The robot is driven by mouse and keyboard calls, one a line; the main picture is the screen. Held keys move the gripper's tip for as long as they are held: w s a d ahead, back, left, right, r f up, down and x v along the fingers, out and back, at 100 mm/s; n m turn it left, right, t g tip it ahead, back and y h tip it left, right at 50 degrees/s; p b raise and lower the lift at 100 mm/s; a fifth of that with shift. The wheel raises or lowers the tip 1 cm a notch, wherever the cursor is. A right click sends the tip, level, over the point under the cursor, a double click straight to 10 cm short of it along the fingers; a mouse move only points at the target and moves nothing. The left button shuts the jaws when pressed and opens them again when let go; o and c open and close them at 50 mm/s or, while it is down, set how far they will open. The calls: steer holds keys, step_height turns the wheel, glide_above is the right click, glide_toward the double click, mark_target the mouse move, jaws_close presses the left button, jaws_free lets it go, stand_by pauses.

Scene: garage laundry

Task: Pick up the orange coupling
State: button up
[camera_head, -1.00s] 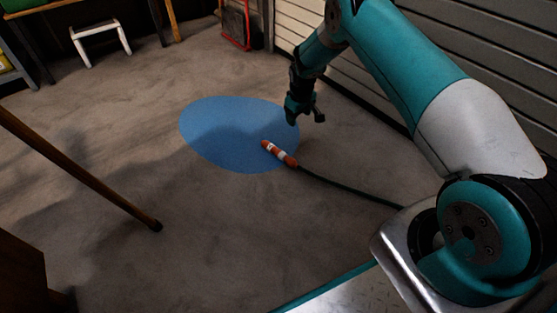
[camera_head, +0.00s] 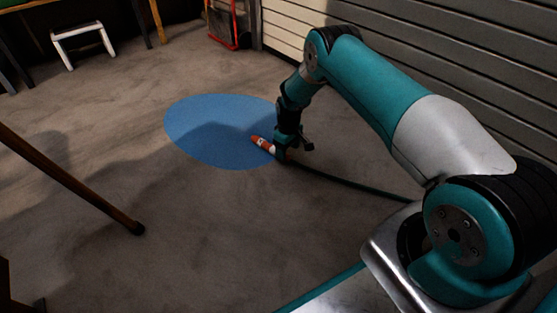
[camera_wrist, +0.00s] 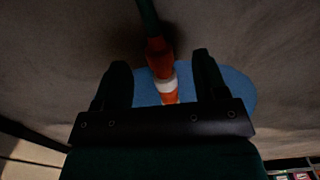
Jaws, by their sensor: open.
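The orange coupling (camera_head: 262,143) has a white band and sits at the end of a dark green hose (camera_head: 350,184). It lies at the right edge of a round blue mat (camera_head: 205,130) on the floor. My gripper (camera_head: 283,156) is low over it and hides its hose end in the head view. In the wrist view the coupling (camera_wrist: 159,66) runs between the two dark fingers of my open gripper (camera_wrist: 161,72), with a gap on each side. Its far part is hidden behind the gripper's body.
A wooden leg (camera_head: 75,182) stands at the left. A white stool (camera_head: 82,42) and a red-framed object (camera_head: 222,25) are at the back. A slatted wall (camera_head: 450,60) is at the right.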

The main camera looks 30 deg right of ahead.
steer(key=f+b, duration=0.5)
steer(key=shift+w+d, duration=0.1)
steer(key=shift+w, duration=0.1)
steer(key=c, duration=1)
steer(key=shift+r, duration=0.2)
steer(key=shift+c, duration=0.2)
